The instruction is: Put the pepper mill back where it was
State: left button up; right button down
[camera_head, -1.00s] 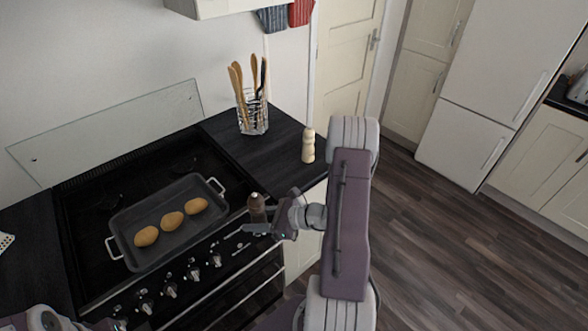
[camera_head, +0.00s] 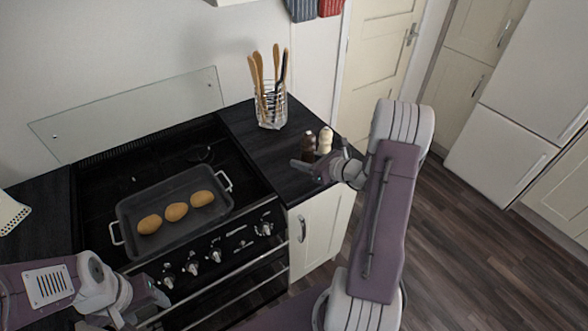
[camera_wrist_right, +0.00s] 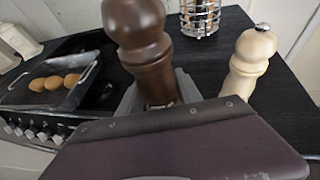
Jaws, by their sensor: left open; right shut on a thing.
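The dark brown pepper mill (camera_head: 309,146) is upright in my right gripper (camera_head: 318,168), over the dark worktop right of the hob. In the right wrist view the brown mill (camera_wrist_right: 142,45) rises between the jaws, its lower part hidden by the gripper. A cream mill (camera_head: 326,141) stands on the worktop just to its right; it also shows in the right wrist view (camera_wrist_right: 249,62). I cannot tell whether the brown mill's base touches the worktop. My left gripper (camera_head: 148,304) is open and empty in front of the oven, low at the left.
A roasting tin (camera_head: 127,207) with three potatoes sits on the hob. A wire holder (camera_head: 270,106) with wooden utensils stands at the back of the worktop (camera_head: 262,146). The worktop between holder and mills is clear. A box grater (camera_head: 10,213) is at far left.

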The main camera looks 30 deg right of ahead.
send_over(292, 174)
notch_tip(292, 174, down, 3)
jog(key=shift+r, duration=0.15)
notch_tip(292, 174, down, 3)
jog(key=shift+f+p, duration=0.2)
jog(key=shift+p, duration=0.2)
jog(key=shift+d+f, duration=0.1)
jog(key=shift+f, duration=0.3)
jog(key=shift+f, duration=0.1)
jog(key=c, duration=0.8)
grip_release()
